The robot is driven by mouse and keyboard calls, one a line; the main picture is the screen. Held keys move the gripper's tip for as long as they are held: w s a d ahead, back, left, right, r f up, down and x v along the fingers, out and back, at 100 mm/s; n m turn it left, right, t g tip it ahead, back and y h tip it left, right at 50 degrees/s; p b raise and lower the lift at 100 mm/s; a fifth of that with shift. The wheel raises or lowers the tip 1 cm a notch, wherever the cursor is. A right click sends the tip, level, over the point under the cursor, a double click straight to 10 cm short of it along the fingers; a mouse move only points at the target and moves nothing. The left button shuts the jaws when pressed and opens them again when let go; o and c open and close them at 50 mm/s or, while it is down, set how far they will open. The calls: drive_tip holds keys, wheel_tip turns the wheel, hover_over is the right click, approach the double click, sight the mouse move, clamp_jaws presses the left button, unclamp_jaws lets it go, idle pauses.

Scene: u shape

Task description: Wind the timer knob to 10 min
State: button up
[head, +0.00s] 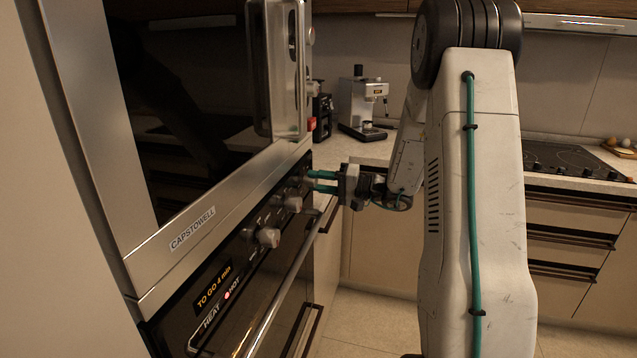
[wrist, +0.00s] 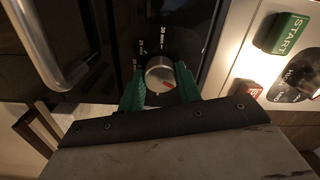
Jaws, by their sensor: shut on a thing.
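The timer knob (wrist: 158,72) is a round silver knob with a red mark on its face, on a dark panel. In the wrist view the red mark sits toward the lower right. My gripper (wrist: 160,84) is shut on the knob, one green finger on each side. In the head view my gripper (head: 311,181) reaches the oven's control panel from the right, and its fingers largely hide the knob. A display (head: 213,286) on the panel reads "TO GO 4 min".
Two more knobs (head: 268,237) (head: 293,204) sit nearer on the panel. A red light glows by "HOT". The oven door's handle bar (head: 277,295) runs below. In the wrist view a green START button (wrist: 289,34) and a red button (wrist: 248,89) are at right. A coffee machine (head: 361,103) stands behind.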

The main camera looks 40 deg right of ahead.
drive_tip(key=m, duration=0.6)
drive_tip(key=shift+m, duration=0.4)
drive_tip(key=m, duration=0.6)
drive_tip(key=shift+s+m, duration=0.1)
drive_tip(key=shift+m, duration=0.2)
drive_tip(key=shift+f, duration=0.1)
drive_tip(key=o, duration=1)
drive_tip(key=v, duration=0.7)
drive_tip(key=shift+s+d, duration=0.2)
drive_tip(key=shift+s, duration=0.15)
